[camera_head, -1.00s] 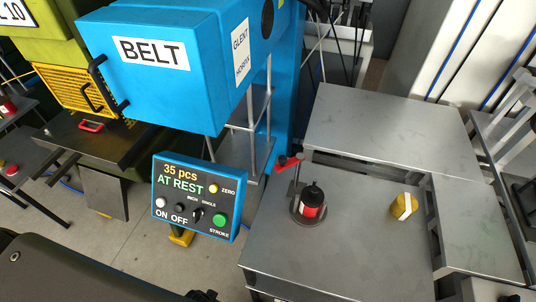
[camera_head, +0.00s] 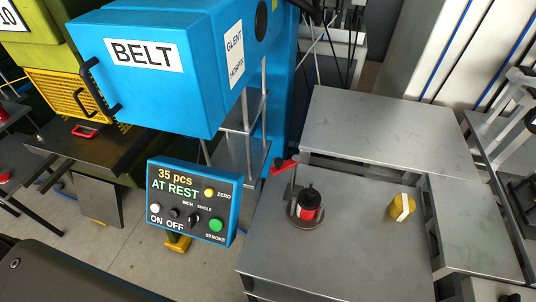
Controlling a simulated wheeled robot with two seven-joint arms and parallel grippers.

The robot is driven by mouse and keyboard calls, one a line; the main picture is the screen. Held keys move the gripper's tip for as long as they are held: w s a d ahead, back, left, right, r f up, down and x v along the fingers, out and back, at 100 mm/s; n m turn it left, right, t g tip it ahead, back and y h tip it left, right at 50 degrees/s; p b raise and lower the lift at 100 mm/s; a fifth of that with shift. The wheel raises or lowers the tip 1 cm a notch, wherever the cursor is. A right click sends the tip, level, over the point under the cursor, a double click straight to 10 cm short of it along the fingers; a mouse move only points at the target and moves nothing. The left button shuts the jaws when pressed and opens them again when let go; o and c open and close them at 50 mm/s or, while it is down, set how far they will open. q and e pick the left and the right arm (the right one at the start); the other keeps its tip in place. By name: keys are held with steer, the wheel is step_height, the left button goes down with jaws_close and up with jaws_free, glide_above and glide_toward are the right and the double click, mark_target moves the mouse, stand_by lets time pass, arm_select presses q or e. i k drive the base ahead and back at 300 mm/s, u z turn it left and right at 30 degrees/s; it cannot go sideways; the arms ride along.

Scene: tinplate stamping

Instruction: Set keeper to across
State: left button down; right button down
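Beside the post a red and black cylinder (camera_head: 308,204) stands on a round dark base. Neither of my grippers is in view.
The blue control box (camera_head: 192,200) reads "35 pcs" and "AT REST". The blue BELT housing (camera_head: 150,85) overhangs behind it. A yellow piece with a white band (camera_head: 401,208) lies on the table's right. The table front is clear.

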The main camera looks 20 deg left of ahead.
mark_target(280, 166)
steer(key=z, duration=1.25)
steer(key=k, duration=1.75)
steer(key=u, duration=0.4)
